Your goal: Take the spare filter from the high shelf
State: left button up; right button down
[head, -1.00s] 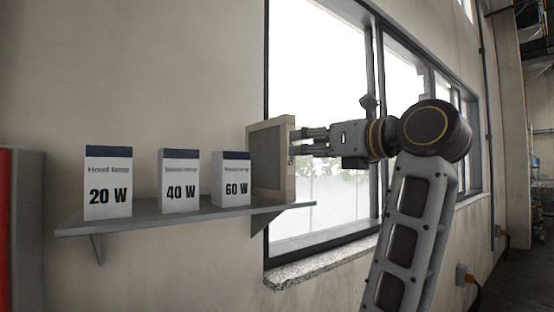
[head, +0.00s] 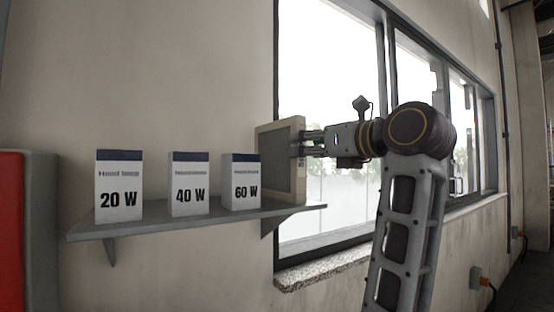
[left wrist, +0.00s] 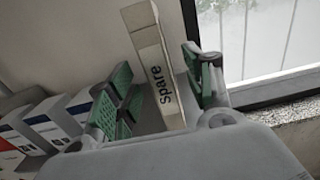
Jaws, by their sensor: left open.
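The spare filter (head: 277,153), a flat square panel with a beige frame and grey face, stands upright at the right end of the grey wall shelf (head: 200,219). In the left wrist view its narrow edge (left wrist: 150,58) reads "Spare". My left gripper (head: 304,143) reaches it from the right at the upper part of its edge. In the left wrist view the green-padded fingers (left wrist: 160,88) are open, one on each side of the filter's edge. My right gripper is out of view.
Three lamp boxes stand left of the filter: 20 W (head: 119,188), 40 W (head: 188,185) and 60 W (head: 241,184). A window (head: 335,75) with a stone sill (head: 318,270) is behind my arm. A red cabinet (head: 12,230) is at far left.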

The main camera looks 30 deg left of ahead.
aim_at(284, 150)
pick_arm(q)
jog(key=x, duration=0.4)
jog(key=shift+w+a+p, duration=0.1)
jog(key=shift+a+p, duration=0.2)
jog(key=shift+p, duration=0.1)
jog(key=shift+f+p+x, duration=0.1)
jog(key=shift+p+x, duration=0.45)
jog(key=shift+x, duration=0.75)
jog(key=shift+f+p+x, duration=0.15)
jog(key=shift+p+x, duration=0.4)
jog(key=shift+x, duration=0.75)
jog(key=shift+c, duration=0.2)
grip_shut()
